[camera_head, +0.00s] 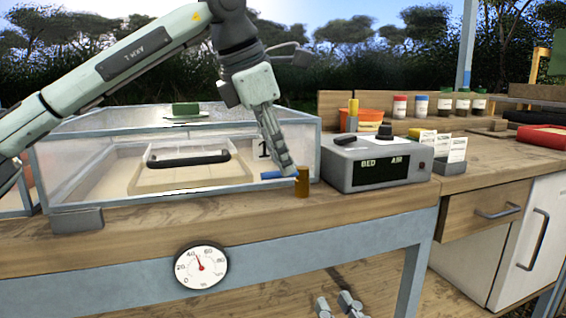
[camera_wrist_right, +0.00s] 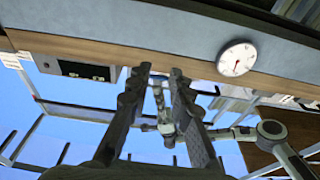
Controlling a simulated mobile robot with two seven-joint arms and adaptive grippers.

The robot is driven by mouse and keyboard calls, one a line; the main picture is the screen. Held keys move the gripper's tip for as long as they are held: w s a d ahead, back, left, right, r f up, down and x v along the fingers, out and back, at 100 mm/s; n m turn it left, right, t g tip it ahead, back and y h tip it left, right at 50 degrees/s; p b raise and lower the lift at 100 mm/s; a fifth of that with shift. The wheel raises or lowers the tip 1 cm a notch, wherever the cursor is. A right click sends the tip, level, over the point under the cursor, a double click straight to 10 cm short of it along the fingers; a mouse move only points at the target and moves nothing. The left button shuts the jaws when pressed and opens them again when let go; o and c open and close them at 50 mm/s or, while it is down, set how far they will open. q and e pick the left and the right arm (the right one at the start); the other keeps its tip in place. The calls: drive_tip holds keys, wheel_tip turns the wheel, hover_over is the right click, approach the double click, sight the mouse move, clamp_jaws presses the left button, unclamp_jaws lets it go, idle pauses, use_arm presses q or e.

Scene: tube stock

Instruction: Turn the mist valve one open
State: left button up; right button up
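The mist valve is a brass-coloured post (camera_head: 302,182) at the front edge of the bench, with a blue lever (camera_head: 277,175) pointing left from it, level. My left gripper (camera_head: 287,168) reaches down from above, its fingers close together in one narrow strip. Its tips are at the lever, near the post; I cannot tell whether they touch it. My right gripper (camera_head: 337,303) is low, below the bench front, well away from the valve. In the right wrist view its two fingers (camera_wrist_right: 159,72) stand apart with nothing between them.
A clear propagation box (camera_head: 75,165) stands directly behind the valve. A grey control box (camera_head: 375,160) marked BED and AIR is to its right. A round gauge (camera_head: 201,267) is on the bench's front rail. Jars, cards and a drawer are further right.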

use_arm(q)
drive_tip(key=shift+x, duration=0.8)
clamp_jaws()
